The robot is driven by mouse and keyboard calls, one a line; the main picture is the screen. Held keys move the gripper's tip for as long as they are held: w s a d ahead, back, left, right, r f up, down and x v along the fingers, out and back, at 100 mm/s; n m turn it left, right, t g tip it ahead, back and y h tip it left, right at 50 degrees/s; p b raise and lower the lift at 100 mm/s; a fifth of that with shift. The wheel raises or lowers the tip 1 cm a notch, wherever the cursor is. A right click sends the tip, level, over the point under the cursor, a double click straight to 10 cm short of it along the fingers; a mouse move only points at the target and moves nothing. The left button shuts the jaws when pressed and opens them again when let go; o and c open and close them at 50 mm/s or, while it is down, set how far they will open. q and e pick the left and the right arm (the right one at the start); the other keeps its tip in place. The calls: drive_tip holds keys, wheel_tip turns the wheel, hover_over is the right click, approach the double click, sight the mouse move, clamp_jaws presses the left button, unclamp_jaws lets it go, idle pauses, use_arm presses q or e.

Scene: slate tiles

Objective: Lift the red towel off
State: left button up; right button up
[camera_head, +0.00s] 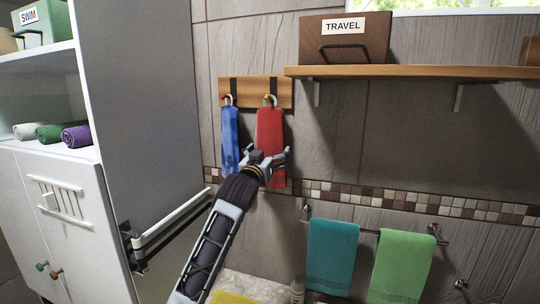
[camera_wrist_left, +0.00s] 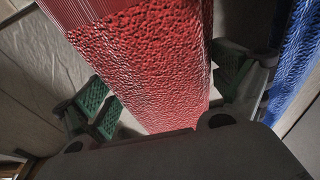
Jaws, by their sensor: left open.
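The red towel (camera_head: 271,130) hangs from the right hook of a wooden wall rack (camera_head: 255,93). A blue towel (camera_head: 230,135) hangs on the hook to its left. My left gripper (camera_head: 272,162) is in front of the lower part of the red towel and hides some of it. In the left wrist view the red towel (camera_wrist_left: 150,60) fills the middle, between the two green-padded fingers (camera_wrist_left: 165,100), which stand open on either side. The blue towel (camera_wrist_left: 297,65) shows at the right edge there. My right gripper is not in view.
A wooden shelf (camera_head: 420,71) with a TRAVEL box (camera_head: 345,40) juts out at the upper right. A teal towel (camera_head: 332,255) and a green towel (camera_head: 400,265) hang on a rail below. A white cabinet (camera_head: 135,110) stands at the left.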

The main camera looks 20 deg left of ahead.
use_arm(q)
drive_tip(key=shift+w+r, duration=0.1)
drive_tip(key=shift+w, duration=0.45)
drive_tip(key=c, duration=1.2)
